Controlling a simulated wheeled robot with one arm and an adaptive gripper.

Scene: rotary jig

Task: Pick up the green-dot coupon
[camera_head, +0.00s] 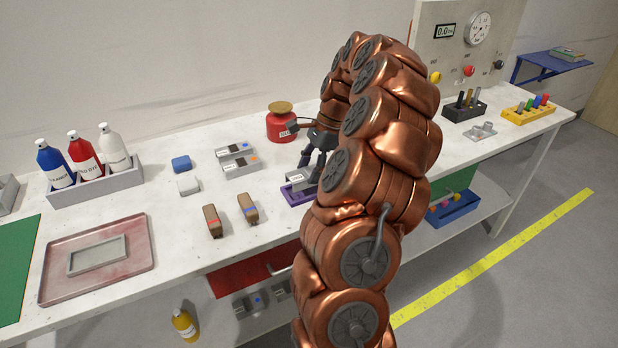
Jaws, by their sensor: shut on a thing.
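My gripper (309,167) is dark and points down at the middle of the bench, partly hidden by my copper arm. It is shut on a grey block with a white label (296,178), which looks like a coupon. No green dot shows on the visible part of this block. The block is at a purple holder (291,195); I cannot tell whether it rests in the holder or is just above it. Two similar grey blocks lie to the left, one with an orange dot (232,150) and one with a blue dot (241,165).
A red pot (281,125) stands just behind my gripper. Two brown-handled pieces (248,208) lie in front to the left. A bottle rack (97,190) and a pink tray (52,284) are farther left. A gauge panel (450,60) stands at the back right.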

